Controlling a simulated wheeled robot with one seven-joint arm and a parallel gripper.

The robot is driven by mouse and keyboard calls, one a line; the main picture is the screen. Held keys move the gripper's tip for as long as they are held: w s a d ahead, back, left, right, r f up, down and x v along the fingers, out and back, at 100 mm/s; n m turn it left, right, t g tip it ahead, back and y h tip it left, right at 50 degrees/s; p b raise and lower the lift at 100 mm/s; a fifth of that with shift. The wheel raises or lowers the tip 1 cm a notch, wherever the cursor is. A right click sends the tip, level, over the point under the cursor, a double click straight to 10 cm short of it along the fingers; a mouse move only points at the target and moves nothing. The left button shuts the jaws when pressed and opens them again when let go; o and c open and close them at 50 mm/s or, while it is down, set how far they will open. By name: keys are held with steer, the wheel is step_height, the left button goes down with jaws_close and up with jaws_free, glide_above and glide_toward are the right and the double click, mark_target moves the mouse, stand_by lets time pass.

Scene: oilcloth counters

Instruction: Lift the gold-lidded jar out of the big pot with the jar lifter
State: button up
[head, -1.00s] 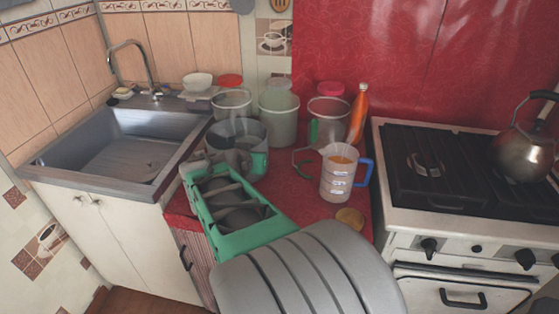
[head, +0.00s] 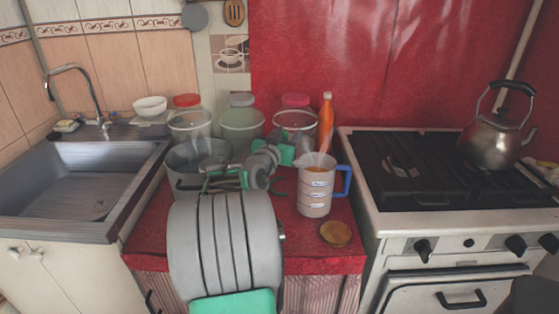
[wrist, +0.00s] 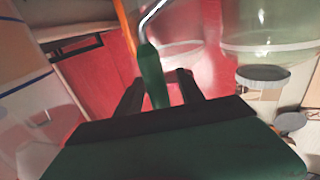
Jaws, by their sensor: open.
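The big pot (head: 183,182) stands at the left of the red counter, partly hidden behind my arm; I cannot make out a gold-lidded jar in it. My gripper (wrist: 160,78) is open, with black fingers either side of a dark green handle, which looks like that of the jar lifter (wrist: 153,78). A bent shiny metal rod runs from the handle's end. I cannot tell whether the fingers touch it. In the head view my gripper is between the pot and the measuring jug, and mostly hides the lifter.
The measuring jug (head: 315,195) with a blue handle stands close to the right of my gripper. Lidded containers and an orange bottle (head: 326,123) line the back. A round gold-brown disc (head: 335,234) lies at the front right. The stove (head: 425,175) is right, the sink (head: 85,195) left.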

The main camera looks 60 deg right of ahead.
steer(key=shift+c, duration=0.3)
jaws_close()
stand_by(1.0)
